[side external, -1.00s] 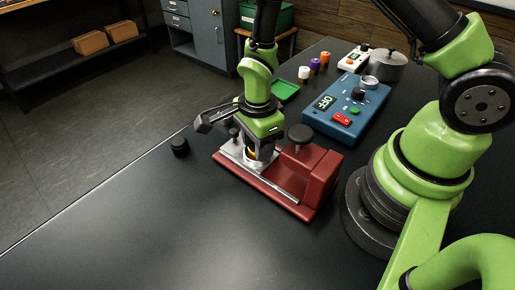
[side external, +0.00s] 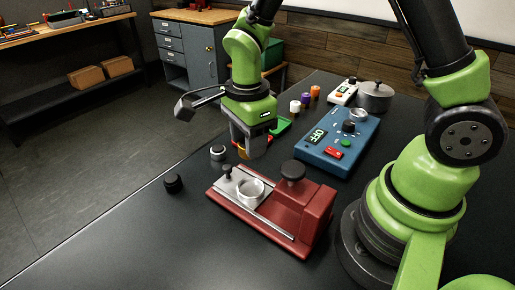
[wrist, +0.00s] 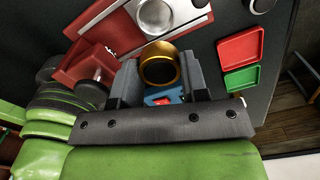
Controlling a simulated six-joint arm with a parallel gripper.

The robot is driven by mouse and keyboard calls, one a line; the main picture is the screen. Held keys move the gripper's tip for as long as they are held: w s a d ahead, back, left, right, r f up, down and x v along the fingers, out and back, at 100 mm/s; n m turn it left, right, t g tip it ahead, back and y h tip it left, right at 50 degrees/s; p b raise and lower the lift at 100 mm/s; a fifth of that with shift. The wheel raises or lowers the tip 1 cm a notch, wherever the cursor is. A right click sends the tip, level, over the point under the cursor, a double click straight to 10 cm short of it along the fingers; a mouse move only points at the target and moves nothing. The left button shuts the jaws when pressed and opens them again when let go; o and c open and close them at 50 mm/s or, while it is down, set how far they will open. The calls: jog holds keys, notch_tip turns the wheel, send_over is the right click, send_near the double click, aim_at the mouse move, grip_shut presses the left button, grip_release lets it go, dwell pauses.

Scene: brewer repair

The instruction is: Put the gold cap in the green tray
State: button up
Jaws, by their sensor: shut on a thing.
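The gold cap (wrist: 160,85) is a gold ring shape with a dark middle. It sits between the two grey fingers of my gripper (wrist: 160,70) in the wrist view. My gripper is shut on it. In the side view my gripper (side external: 251,150) is held up above the table, behind the red fixture, and mostly hides the cap. The green tray (wrist: 241,80) lies right of the gripper in the wrist view, apart from it. In the side view the green tray (side external: 282,125) shows partly behind the gripper.
A red tray (wrist: 240,46) lies beside the green one. The red fixture (side external: 310,205) holds a pale round cup (side external: 250,191). A blue panel box (side external: 340,145) stands to the right. A black knob (side external: 173,183) and a silver-topped cap (side external: 218,153) stand at the left.

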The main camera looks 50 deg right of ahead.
jog(key=w+d+f+m, duration=0.1)
jog(key=w+d+m, duration=0.3)
jog(key=d, duration=0.8)
jog(key=w+d+f+m, duration=0.1)
jog(key=w+d+m, duration=0.1)
jog(key=w+d, duration=0.75)
jog(key=s+d+f, duration=0.1)
jog(key=d+f, duration=0.1)
jog(key=f, duration=0.1)
jog(key=s+d+f, duration=0.1)
jog(key=f, duration=0.1)
jog(key=shift+s+d+f, duration=0.1)
jog(key=shift+s+f, duration=0.15)
jog(key=shift+s, duration=0.1)
jog(key=shift+f, duration=2)
jog(key=o, duration=0.8)
jog(key=shift+f, duration=0.15)
jog(key=shift+c, duration=0.2)
